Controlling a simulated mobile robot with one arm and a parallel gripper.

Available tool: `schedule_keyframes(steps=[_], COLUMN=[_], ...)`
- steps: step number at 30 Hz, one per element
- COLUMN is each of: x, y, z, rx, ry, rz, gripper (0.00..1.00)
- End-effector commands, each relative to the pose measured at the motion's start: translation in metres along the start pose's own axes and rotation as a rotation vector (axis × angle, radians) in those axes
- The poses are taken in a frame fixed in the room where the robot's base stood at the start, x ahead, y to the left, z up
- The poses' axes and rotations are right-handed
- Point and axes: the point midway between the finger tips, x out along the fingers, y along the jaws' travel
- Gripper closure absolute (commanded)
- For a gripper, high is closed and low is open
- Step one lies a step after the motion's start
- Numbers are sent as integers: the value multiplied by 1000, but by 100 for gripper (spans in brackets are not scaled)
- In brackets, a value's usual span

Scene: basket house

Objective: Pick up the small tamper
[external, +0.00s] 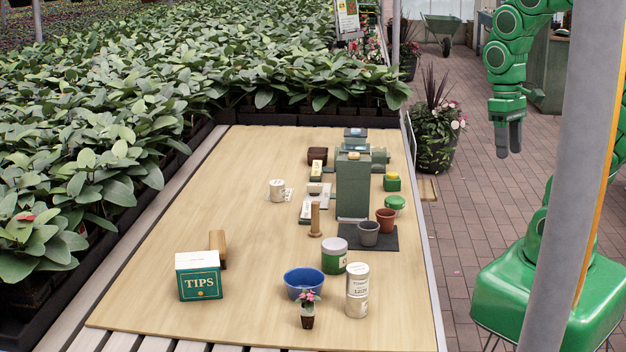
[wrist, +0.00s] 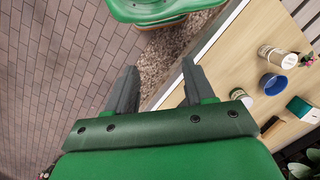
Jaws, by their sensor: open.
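A small wooden tamper (external: 315,220) stands upright near the middle of the wooden tabletop (external: 250,180), with a slim handle and a wider foot. I take this to be the small tamper; I cannot make it out in the wrist view. My gripper (external: 508,140) hangs off the right side of the table, over the brick floor, well apart from the tamper. In the wrist view my gripper (wrist: 157,85) has its two fingers spread with nothing between them.
A dark green machine (external: 353,185) stands just behind the tamper. Grey (external: 368,234) and terracotta (external: 386,218) pots are to its right. The table's left side is mostly clear.

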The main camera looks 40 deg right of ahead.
Motion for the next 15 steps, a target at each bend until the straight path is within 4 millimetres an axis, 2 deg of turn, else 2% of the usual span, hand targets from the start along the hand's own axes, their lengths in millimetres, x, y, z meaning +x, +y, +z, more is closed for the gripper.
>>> schedule_keyframes(steps=[5, 9, 15], x=[8, 14, 11], y=[-33, -78, -138], z=[-10, -24, -47], rx=[-9, -8, 27], ry=[-38, -85, -141], rz=[-116, -276, -506], gripper=[47, 47, 47])
